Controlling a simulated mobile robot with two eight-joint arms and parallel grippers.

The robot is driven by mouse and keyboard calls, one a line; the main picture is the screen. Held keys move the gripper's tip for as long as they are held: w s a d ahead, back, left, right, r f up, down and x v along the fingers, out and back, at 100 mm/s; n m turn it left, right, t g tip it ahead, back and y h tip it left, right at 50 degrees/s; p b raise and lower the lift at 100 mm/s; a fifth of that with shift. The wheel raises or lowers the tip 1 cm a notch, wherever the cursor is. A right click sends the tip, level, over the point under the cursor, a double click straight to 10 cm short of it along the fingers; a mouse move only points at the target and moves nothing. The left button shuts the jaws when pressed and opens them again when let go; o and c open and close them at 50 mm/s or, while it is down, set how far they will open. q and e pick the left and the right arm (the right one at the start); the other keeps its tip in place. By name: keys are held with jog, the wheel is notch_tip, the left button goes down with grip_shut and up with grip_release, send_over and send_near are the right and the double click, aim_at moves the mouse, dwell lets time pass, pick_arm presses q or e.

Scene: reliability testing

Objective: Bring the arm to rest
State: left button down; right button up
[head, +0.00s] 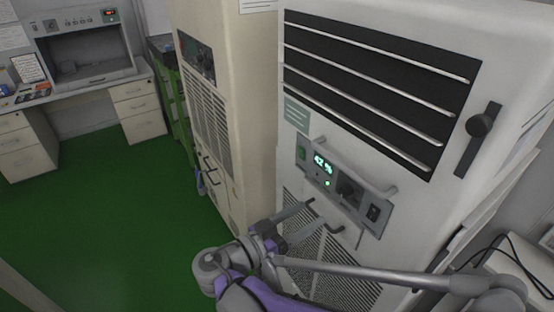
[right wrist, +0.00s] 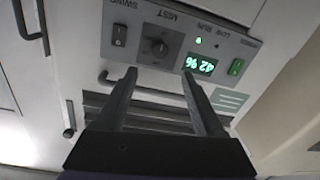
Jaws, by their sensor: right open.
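My right gripper (head: 318,213) is open and empty in front of the lower part of a white cabinet (head: 400,30). My grey and purple right arm reaches in from the lower right. In the right wrist view its two dark fingers (right wrist: 160,74) are spread, with nothing between them. The panel appears upside down in the right wrist view, with a knob (right wrist: 159,47), a black switch (right wrist: 119,34) and a green switch (right wrist: 236,67). My left gripper is out of view.
A beige cabinet (head: 250,90) stands close on the left of the white one. A bar handle (head: 350,166) sticks out across the panel. Black cables (head: 515,250) lie at the right edge. Green floor (head: 110,225) is clear to the left, before a desk (head: 85,92).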

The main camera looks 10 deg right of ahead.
jog(key=shift+d, duration=0.1)
jog(key=s+d+f+n+g+y, duration=0.25)
jog(key=s+f+n+y, duration=0.2)
jog(key=f, duration=0.25)
jog(key=s+d+f+n+g+y, duration=0.1)
jog(key=s+d+f+n+y, duration=0.35)
jog(key=f+y, duration=0.2)
jog(key=s+a+f+n+t+y, duration=0.2)
jog(key=s+a+y, duration=0.2)
jog(key=a+y, duration=0.1)
jog(key=shift+a+f, duration=0.25)
jog(key=shift+a, duration=0.25)
